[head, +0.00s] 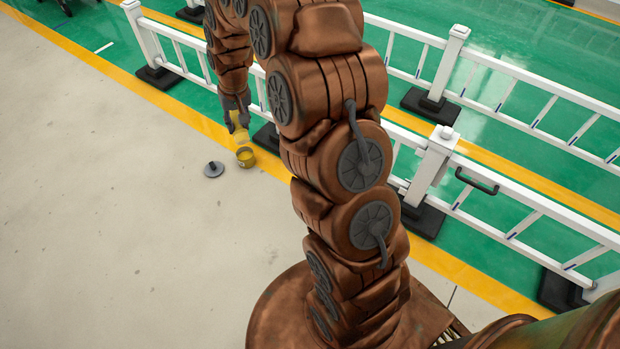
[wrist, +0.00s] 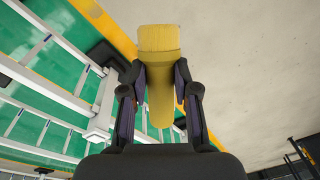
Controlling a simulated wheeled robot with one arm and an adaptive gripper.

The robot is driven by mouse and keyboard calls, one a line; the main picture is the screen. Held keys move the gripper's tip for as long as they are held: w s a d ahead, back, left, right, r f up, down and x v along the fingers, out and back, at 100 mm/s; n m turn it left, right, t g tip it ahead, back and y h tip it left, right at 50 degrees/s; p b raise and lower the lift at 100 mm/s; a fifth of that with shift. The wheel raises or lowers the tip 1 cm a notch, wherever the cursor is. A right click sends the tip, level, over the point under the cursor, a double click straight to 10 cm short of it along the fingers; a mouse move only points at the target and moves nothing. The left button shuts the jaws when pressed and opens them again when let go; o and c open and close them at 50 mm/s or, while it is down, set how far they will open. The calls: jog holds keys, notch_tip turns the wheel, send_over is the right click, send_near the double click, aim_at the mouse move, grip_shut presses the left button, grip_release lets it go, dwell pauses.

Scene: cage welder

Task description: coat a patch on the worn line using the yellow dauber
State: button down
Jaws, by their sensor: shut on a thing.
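My gripper (head: 236,103) is shut on the yellow dauber (wrist: 161,85). In the wrist view the dauber lies between the two fingers, with its wide, paler end (wrist: 158,38) beyond the fingertips. In the head view the dauber (head: 239,130) hangs below the gripper, just above a small yellow-topped pot (head: 245,157). I cannot tell whether its tip touches the pot. The yellow line (head: 187,114) runs diagonally along the floor beside the green area. The pot stands at the line's edge. No clearly worn patch can be made out.
A grey disc with a knob (head: 213,169) lies on the concrete left of the pot. White barriers (head: 430,165) on black feet (head: 422,216) stand along the line and behind my arm. The concrete floor (head: 110,230) at left is clear.

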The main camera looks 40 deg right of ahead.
jog(key=f+t+b, duration=0.1)
jog(key=b, duration=0.1)
jog(key=f+t+b, duration=0.1)
jog(key=b, duration=0.2)
jog(key=shift+w+a+f+m, duration=0.15)
jog(key=shift+w+f+m, duration=0.15)
jog(key=shift+w+f, duration=0.1)
jog(key=a+f+t+b, duration=0.4)
jog(key=a+b, duration=0.3)
jog(key=b, duration=0.8)
jog(key=shift+w+a+f+t+h+b, duration=0.15)
jog(key=shift+w+f+t+h+b, duration=0.2)
jog(key=shift+f, duration=0.3)
jog(key=s+d+f+n, duration=0.1)
jog(key=s+d+f, duration=0.2)
jog(key=d+f, duration=0.9)
jog(key=s+d+f+n+y, duration=0.1)
jog(key=s+d+f, duration=0.1)
jog(key=d+f, duration=1.1)
jog(key=s+d+f, duration=0.3)
jog(key=d+f, duration=1)
jog(key=f, duration=0.9)
jog(key=shift+s+d+f+n, duration=0.15)
jog(key=shift+s+f+n, duration=0.15)
jog(key=shift+n, duration=0.1)
